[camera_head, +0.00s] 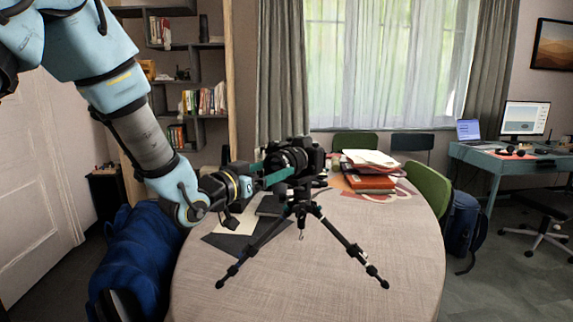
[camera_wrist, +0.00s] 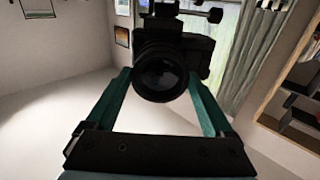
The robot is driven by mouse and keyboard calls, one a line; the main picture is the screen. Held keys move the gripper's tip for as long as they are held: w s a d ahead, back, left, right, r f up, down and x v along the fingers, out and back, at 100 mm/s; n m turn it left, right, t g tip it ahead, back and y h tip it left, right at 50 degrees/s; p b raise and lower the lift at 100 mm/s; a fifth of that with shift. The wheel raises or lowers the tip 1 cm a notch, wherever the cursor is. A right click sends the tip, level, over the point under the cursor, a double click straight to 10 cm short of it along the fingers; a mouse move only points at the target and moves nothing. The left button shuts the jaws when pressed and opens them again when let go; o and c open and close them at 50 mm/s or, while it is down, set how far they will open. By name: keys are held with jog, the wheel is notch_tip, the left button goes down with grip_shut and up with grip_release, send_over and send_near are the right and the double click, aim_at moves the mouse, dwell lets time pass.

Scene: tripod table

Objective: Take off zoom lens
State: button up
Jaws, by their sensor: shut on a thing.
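A black camera (camera_head: 312,153) sits on top of a black tripod (camera_head: 301,208) that stands on the round table (camera_head: 395,240). Its zoom lens (camera_head: 286,160) points left, toward my arm. My gripper (camera_head: 279,168) reaches in from the left with its green fingers at the lens. In the wrist view the zoom lens (camera_wrist: 162,76) shows front-on, with the camera body (camera_wrist: 198,55) behind it. The two fingers of my gripper (camera_wrist: 161,80) are on either side of the lens and shut on it. The lens is up against the camera body. The exact finger contact is partly hidden.
A stack of papers and orange books (camera_head: 370,170) lies behind the tripod on the right. Dark and pale sheets (camera_head: 236,243) lie on the table under my gripper. The right front of the table is clear.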

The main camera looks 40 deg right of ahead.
jog(key=shift+r, duration=0.1)
jog(key=shift+r+n+p, duration=0.1)
jog(key=shift+n+p, duration=0.4)
jog(key=shift+n, duration=1)
jog(key=shift+n+p, duration=0.6)
jog(key=shift+p, duration=0.05)
jog(key=shift+a, duration=0.65)
